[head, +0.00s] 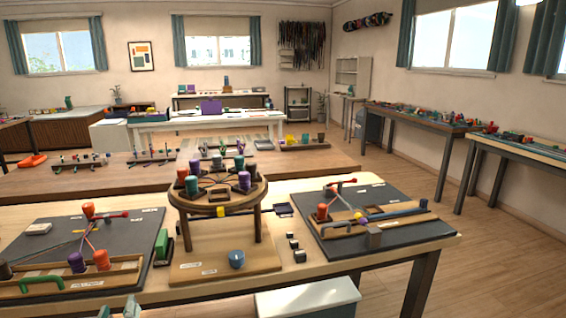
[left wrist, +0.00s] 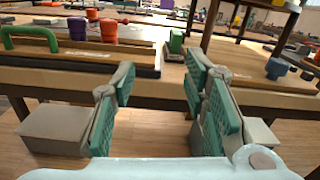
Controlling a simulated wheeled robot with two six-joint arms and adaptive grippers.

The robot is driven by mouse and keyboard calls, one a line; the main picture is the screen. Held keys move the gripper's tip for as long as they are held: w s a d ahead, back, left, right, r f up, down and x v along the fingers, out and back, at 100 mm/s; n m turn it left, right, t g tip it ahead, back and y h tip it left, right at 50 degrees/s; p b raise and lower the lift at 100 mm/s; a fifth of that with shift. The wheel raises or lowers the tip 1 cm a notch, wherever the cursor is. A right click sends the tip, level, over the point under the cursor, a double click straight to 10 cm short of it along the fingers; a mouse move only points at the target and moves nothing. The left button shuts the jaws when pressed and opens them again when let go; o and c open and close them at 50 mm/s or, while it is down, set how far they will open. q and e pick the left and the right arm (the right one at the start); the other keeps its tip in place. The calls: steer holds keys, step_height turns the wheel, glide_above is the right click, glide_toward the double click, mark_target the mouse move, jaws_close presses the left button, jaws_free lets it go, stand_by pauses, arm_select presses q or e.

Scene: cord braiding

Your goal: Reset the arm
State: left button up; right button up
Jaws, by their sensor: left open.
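My left gripper (head: 120,309) shows only as fingertips at the bottom edge of the head view, in front of the table. In the left wrist view my left gripper (left wrist: 158,90) has its teal-padded fingers wide apart with nothing between them. It is below and in front of the table edge, apart from the boards. My right gripper is in neither view. The round braiding stand (head: 218,190) holds several coloured bobbins. The left board (head: 130,225) carries orange and purple spools with cords and a green handle (head: 41,283). The right board (head: 400,230) carries an orange spool and cords.
The wooden table edge (left wrist: 150,93) runs across in front of the left gripper. Open floor (head: 495,270) lies right of the table.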

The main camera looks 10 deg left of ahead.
arm_select(q)
steer(key=a+f+n+g+h, duration=0.1)
steer(key=a+f+n+g, duration=0.25)
steer(key=f+n, duration=1)
steer(key=s+f+n+g+h+p, duration=0.1)
steer(key=s+f+n+g+p, duration=0.2)
steer(key=s+f, duration=0.45)
steer(key=s+f+n+g+p, duration=0.1)
steer(key=s+f+n+g, duration=0.3)
steer(key=f, duration=0.7)
steer(key=s+d+f+n+g+h+p, duration=0.1)
steer(key=s+d+f+n+p, duration=0.2)
steer(key=s, duration=0.5)
steer(key=s+d+f+n+g+h+p, duration=0.1)
steer(key=s+d+f+n+g, duration=0.1)
steer(key=s+f+n, duration=0.4)
steer(key=s+d+n+g+h+p, duration=0.1)
steer(key=s+d+g+p, duration=0.1)
steer(key=s+d, duration=0.7)
steer(key=s+p, duration=0.1)
steer(key=s, duration=0.2)
steer(key=shift+s+d+f+p, duration=0.15)
steer(key=shift+d+f+p, duration=0.05)
steer(key=shift+f+p, duration=0.1)
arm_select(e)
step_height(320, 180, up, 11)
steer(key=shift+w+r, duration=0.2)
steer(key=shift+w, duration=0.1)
